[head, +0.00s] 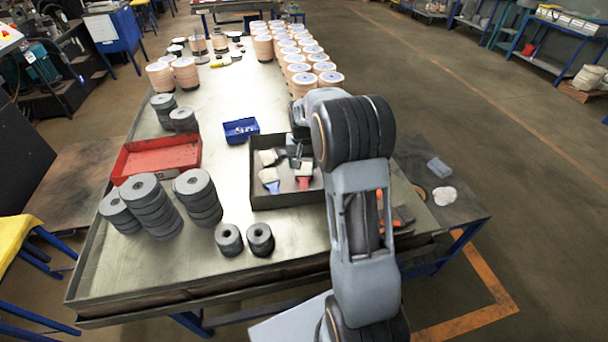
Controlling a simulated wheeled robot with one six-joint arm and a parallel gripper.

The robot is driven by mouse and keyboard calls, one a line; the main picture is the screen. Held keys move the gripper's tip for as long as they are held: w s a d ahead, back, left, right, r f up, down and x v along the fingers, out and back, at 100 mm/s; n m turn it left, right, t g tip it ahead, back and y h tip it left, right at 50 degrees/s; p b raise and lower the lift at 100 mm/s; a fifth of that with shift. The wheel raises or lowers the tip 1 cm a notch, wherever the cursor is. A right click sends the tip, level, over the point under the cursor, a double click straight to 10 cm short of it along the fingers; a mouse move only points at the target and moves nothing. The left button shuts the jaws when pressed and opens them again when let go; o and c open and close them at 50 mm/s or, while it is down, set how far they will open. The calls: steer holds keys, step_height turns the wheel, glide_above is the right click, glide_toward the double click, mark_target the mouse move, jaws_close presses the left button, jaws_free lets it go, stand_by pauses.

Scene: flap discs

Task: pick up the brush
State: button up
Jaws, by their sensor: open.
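Several brushes lie in a dark open tray (256,197) in the middle of the table. One has cream bristles and a blue handle (270,181). A second has cream bristles and a red handle (304,174). Another pale-bristled brush (267,157) lies further back at the left of the tray. My arm reaches over the tray from the right, and my gripper (298,153) hangs over the tray's back part, behind the red-handled brush in the picture. It is open, with no brush seen in it. My arm hides the tray's right side, and the fingertips are small and hard to make out.
Dark disc stacks (152,205) and a red tray (160,156) stand at the left. A small blue bin (240,130) is behind the dark tray. Many tan disc stacks (298,72) fill the back right. Bare table (215,110) lies between.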

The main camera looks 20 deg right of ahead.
glide_above(304, 184)
step_height(304, 184, down, 5)
steer(key=shift+w+a+r, duration=0.1)
steer(key=shift+s+f+p, duration=0.2)
steer(key=shift+f+p, duration=0.85)
steer(key=shift+f, duration=1.55)
steer(key=shift+c, duration=0.5)
steer(key=c, duration=0.9)
